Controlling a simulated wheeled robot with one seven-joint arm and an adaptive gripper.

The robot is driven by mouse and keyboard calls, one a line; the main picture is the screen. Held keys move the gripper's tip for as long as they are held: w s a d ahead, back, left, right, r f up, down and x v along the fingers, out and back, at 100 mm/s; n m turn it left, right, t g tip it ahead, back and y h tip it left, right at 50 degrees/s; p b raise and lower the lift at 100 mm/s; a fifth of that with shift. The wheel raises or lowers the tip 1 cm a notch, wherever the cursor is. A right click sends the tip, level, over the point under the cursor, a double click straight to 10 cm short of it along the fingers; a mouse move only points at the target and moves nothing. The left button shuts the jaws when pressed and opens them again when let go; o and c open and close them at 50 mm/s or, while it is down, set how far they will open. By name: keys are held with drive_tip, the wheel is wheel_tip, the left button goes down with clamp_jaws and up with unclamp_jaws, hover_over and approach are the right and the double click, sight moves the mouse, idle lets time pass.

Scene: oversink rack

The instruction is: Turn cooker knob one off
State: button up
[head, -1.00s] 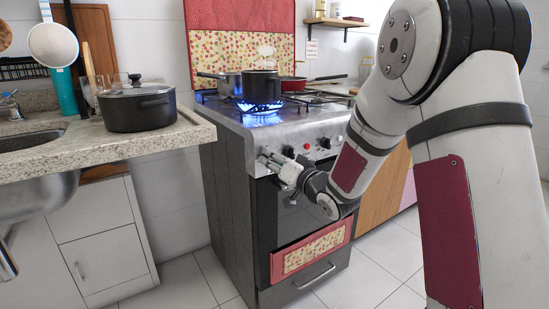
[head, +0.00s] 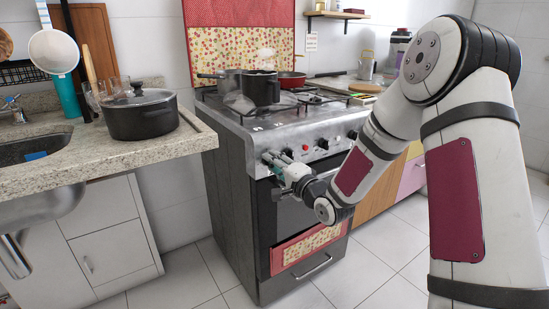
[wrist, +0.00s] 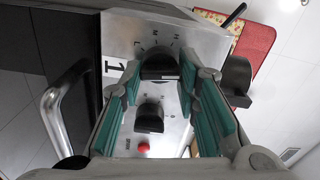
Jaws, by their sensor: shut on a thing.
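Cooker knob one is a black knob (wrist: 158,66) beside a printed "1" on the steel control panel (wrist: 118,32) in the wrist view. My gripper (wrist: 161,76), with teal finger pads, is shut on this knob, one finger on each side. In the head view my gripper (head: 268,162) is at the left end of the cooker (head: 228,180) front and hides knob one.
A second black knob (wrist: 150,118) and a red button (wrist: 144,148) lie along the panel. The oven handle (wrist: 58,110) is close beside my gripper. A granite counter (head: 75,160) with a lidded pot (head: 140,113) stands left of the cooker.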

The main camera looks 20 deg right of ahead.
drive_tip(key=shift+m+p, duration=0.65)
drive_tip(key=shift+m, duration=0.35)
drive_tip(key=shift+a, duration=0.1)
drive_tip(key=o, duration=1.2)
drive_tip(key=shift+c, duration=0.2)
drive_tip(key=v, duration=1.2)
